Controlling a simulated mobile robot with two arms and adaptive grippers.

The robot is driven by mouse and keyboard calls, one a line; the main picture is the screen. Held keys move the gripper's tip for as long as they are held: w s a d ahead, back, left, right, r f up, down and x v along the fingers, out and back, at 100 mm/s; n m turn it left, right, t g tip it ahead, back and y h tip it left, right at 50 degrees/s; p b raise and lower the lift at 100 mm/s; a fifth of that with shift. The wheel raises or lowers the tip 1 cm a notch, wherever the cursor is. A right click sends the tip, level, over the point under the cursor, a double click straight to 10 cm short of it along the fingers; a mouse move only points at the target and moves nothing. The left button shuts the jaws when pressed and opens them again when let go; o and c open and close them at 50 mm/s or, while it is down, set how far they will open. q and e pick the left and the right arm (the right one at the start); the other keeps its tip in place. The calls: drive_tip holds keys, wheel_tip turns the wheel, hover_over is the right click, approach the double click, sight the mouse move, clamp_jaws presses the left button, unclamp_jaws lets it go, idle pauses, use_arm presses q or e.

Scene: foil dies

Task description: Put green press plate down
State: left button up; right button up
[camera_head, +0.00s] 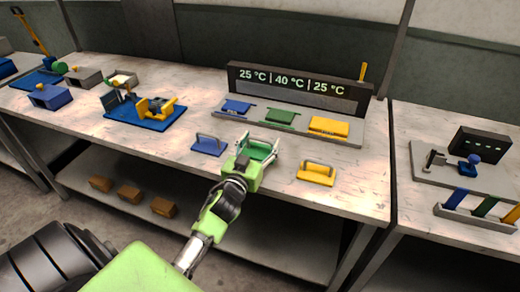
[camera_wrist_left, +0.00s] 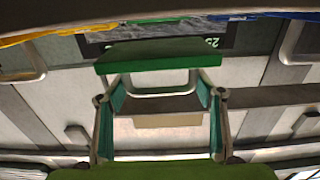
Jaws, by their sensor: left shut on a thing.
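The green press plate (camera_head: 260,149) with its silver handle is at my left gripper (camera_head: 252,158), near the table's front edge. In the left wrist view, the plate (camera_wrist_left: 160,54) lies just beyond the fingers of the left gripper (camera_wrist_left: 165,92). The fingers are shut on its handle (camera_wrist_left: 165,88). Whether the plate touches the tabletop or hangs just above it, I cannot tell. The blue press plate (camera_head: 209,146) is to its left and the yellow press plate (camera_head: 317,173) to its right, both on the table. My right gripper is not in view.
Behind stands a dark display (camera_head: 295,88) reading 25, 40 and 25 °C. Before it, a grey base (camera_head: 225,109) bears blue, green and yellow blocks. A blue fixture (camera_head: 147,118) with yellow parts is left. Another station (camera_head: 425,178) stands right.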

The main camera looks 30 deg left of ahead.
sight(260, 151)
use_arm(q)
drive_tip(key=f, duration=0.2)
drive_tip(key=shift+w+a+f+p, duration=0.15)
drive_tip(key=shift+w+f+p, duration=0.15)
drive_tip(key=shift+f, duration=0.1)
drive_tip(key=shift+s, duration=0.1)
drive_tip(key=shift+f, duration=0.2)
drive_tip(key=o, duration=1.8)
